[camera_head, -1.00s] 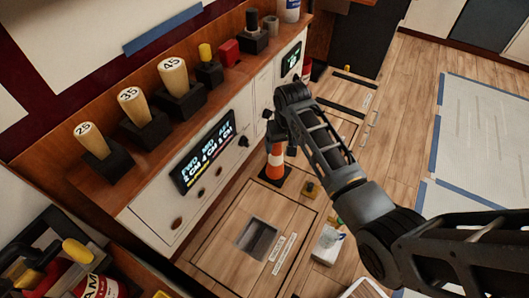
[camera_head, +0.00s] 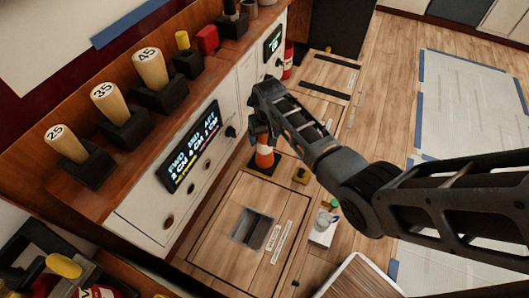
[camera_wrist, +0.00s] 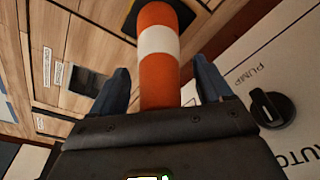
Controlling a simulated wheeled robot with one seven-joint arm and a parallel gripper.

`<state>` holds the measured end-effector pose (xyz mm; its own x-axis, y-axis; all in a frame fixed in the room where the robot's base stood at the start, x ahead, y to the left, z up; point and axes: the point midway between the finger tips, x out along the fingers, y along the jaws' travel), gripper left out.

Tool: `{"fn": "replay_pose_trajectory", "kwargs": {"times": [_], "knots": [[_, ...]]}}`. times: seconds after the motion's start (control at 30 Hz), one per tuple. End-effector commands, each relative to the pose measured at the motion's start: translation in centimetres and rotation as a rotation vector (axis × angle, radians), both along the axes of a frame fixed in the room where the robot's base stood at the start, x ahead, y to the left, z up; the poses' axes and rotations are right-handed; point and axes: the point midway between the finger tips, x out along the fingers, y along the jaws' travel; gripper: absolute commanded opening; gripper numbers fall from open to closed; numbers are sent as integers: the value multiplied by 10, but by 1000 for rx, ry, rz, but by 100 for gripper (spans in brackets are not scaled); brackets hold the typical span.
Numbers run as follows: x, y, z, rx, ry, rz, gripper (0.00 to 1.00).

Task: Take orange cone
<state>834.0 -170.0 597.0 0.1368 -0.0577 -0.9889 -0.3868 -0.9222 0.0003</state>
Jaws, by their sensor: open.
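The orange cone (camera_head: 264,155) has a white band and a dark square base, and stands on the wooden floor beside the white panel front. In the wrist view the cone (camera_wrist: 158,70) rises between the two fingers of my gripper (camera_wrist: 160,88), with its base away at the top of the picture. My gripper is open, with a finger on each side of the cone and gaps showing between. In the head view my gripper (camera_head: 262,128) is over the cone's top and hides it.
A white panel with a display (camera_head: 188,148) and knobs stands close left of the cone. A floor hatch (camera_head: 215,225) with a recessed opening lies in front. A red cylinder (camera_head: 288,60) stands behind.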

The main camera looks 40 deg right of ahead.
Motion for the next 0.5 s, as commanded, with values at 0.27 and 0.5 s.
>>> {"fn": "replay_pose_trajectory", "kwargs": {"times": [0.27,0.5], "knots": [[0,0,1,-1,-1,1,67],[0,0,1,-1,-1,1,44]]}}
